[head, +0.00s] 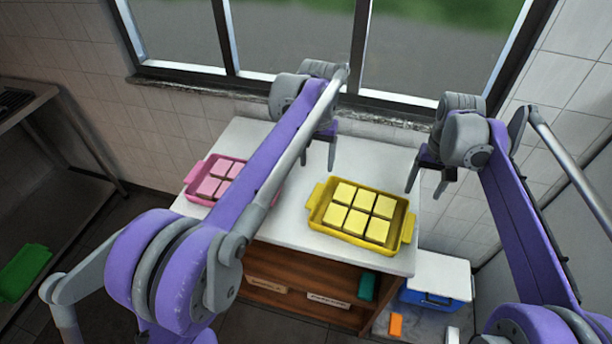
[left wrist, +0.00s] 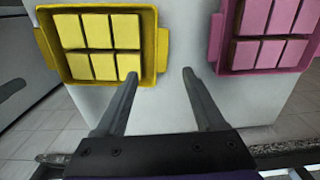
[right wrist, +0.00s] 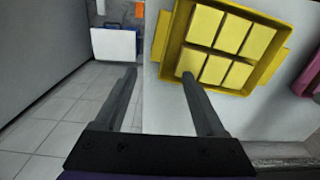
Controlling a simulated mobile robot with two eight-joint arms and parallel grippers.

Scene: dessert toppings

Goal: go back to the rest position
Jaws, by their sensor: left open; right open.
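My left gripper (head: 320,150) is open and empty above the back of the white table, between the two trays in the picture. Its spread fingers (left wrist: 160,90) show in the left wrist view with nothing between them. My right gripper (head: 428,181) is open and empty near the table's right edge. Its fingers (right wrist: 160,85) show apart in the right wrist view, with the table edge and floor behind them. The yellow tray (head: 316,210) holds several yellow square pieces (head: 360,211). The pink tray (head: 198,196) holds several pink pieces (head: 208,186) and is partly hidden by my left arm.
The white table (head: 290,215) has free surface around the trays, with a window behind. Its lower shelf holds labelled items and a teal object (head: 367,287). A blue box with a white lid (head: 438,275) stands at the right. A green tray (head: 22,272) lies far left.

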